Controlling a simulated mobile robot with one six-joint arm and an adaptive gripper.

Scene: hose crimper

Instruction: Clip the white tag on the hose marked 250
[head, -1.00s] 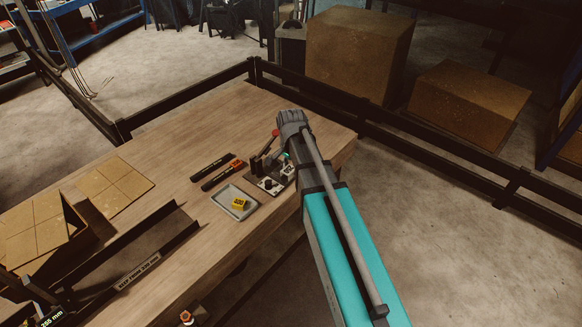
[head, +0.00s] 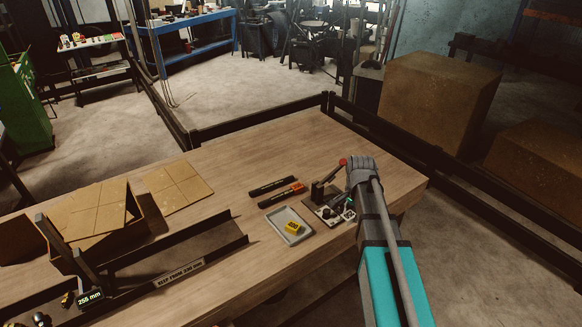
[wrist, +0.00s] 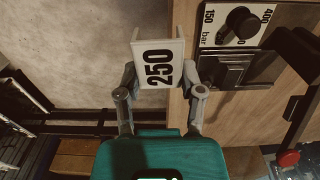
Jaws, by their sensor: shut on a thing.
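My gripper (wrist: 160,78) shows in the wrist view, its two grey fingers shut on the sides of a white tag (wrist: 159,62). The tag is marked 250 in black and has two short prongs pointing away from me. It is clear of other things in that view. In the head view my arm's end hides the tag and my fingers. I cannot make out a hose marked 250 in either view.
A device with a red-knobbed lever (head: 325,200) stands near the table's right edge; its dial plate (wrist: 238,24), marked 150, bar and 400, is right of the tag. A grey tray (head: 280,218) holds a yellow tag (head: 292,227). A trough (head: 215,258) is left.

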